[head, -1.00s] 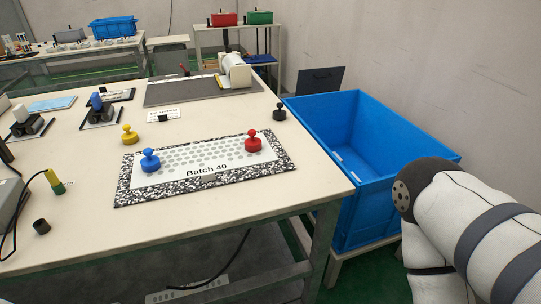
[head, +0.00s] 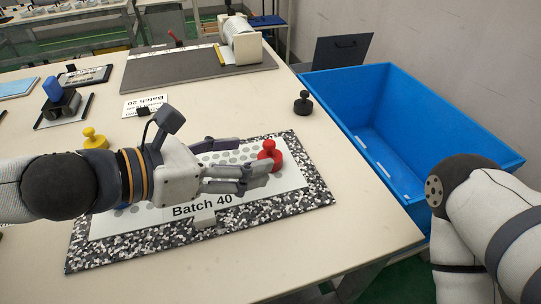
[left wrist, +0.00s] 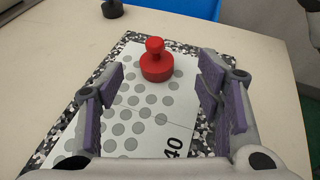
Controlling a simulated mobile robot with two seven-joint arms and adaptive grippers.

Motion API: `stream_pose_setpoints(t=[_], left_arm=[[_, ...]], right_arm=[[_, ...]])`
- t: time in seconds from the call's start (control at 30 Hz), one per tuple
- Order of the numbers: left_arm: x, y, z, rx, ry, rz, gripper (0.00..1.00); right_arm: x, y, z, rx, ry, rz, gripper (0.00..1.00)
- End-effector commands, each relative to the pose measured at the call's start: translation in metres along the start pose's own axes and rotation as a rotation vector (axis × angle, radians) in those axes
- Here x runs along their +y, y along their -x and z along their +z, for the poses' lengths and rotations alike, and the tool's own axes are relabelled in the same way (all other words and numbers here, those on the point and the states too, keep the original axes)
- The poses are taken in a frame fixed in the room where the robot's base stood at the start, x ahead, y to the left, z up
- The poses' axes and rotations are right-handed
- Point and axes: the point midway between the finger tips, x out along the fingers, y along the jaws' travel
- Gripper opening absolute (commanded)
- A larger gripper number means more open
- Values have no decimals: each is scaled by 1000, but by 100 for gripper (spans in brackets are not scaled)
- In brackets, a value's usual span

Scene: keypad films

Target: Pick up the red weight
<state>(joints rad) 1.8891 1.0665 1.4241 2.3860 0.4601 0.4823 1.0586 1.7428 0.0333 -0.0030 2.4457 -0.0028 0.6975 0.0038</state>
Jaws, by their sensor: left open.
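The red weight (head: 269,155) stands upright near the right end of the white keypad film marked Batch 40 (head: 200,210), which lies on a black-and-white speckled mat (head: 290,203). My left gripper (head: 255,162) reaches in from the left, low over the film, its fingertips close to the weight. In the left wrist view the red weight (left wrist: 157,62) shows ahead of the two spread fingers (left wrist: 163,95), with nothing between the pads but film and mat. The blue weight is mostly hidden behind my left arm. My right gripper is out of view; only my right arm shows.
A yellow weight (head: 95,139) stands behind my left arm. A black weight (head: 303,102) stands at the table's right edge, beside a large blue bin (head: 440,125). A grey board with a roll (head: 240,42) lies at the back. The table front right is clear.

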Motion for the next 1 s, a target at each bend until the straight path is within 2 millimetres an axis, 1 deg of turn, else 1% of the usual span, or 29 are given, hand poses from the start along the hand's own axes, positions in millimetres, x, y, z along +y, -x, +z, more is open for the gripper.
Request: stream_pose_setpoints(t=[0.1, 0.23, 0.33, 0.5, 0.53, 0.57, 0.6, 0.77, 0.8, 1.0], left_arm=[[1, -22, -1, 0, 1, -3, 60], [2, -45, 0, 0, 0, -2, 60], [2, -52, 0, 0, 0, 0, 60], [3, -52, 1, -1, -2, 1, 60], [3, -52, 1, -1, -2, 1, 55], [3, -52, 1, -1, -2, 0, 48], [3, -52, 1, -1, -2, 0, 39], [3, -51, 1, -1, -2, 0, 3], [3, -51, 1, -1, -2, 0, 0], [2, -51, 2, -2, -3, 0, 0]], right_arm=[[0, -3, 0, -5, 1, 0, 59], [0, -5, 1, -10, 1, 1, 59], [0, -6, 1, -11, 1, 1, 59], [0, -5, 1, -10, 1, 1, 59], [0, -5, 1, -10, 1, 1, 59], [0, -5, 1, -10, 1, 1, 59], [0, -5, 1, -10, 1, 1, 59], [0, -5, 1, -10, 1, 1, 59], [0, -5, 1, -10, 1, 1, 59], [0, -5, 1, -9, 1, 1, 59]])
